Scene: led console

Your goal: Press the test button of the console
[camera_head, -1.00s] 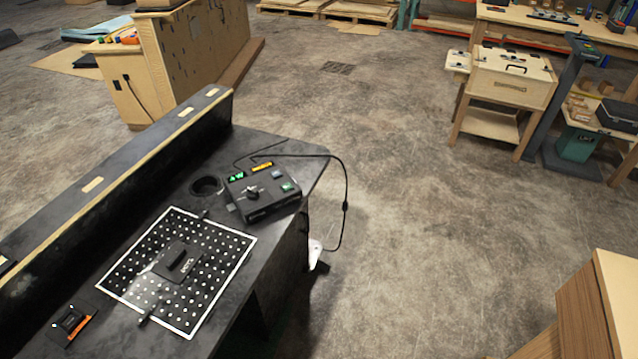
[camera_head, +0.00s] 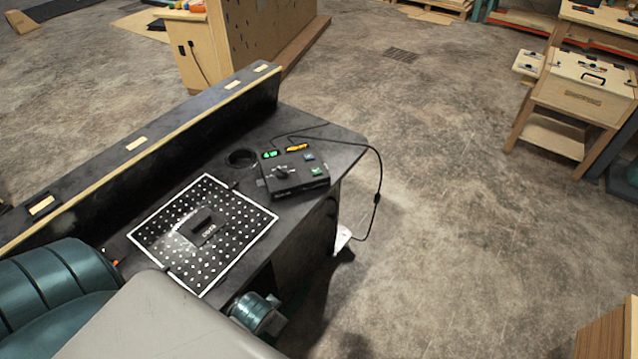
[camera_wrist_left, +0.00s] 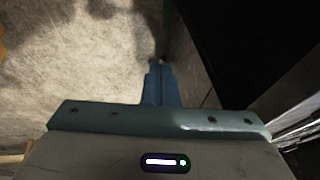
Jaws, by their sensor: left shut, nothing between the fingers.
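The console (camera_head: 296,175) is a black box near the right end of the dark workbench. Its top carries a dark knob, a green and an orange lit display, a blue button (camera_head: 309,157) and a green button (camera_head: 317,171); which one is the test button I cannot read. My left arm comes in from the lower left, in front of the bench. In the left wrist view my left gripper (camera_wrist_left: 160,75) is shut and empty, beside the dark bench side and over the floor. My right gripper is not in view.
A perforated panel with a white border (camera_head: 176,208) lies on the bench left of the console, with a black block on it. A raised ledge (camera_head: 150,145) runs along the back. A cable (camera_head: 378,190) loops off the bench's right end.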

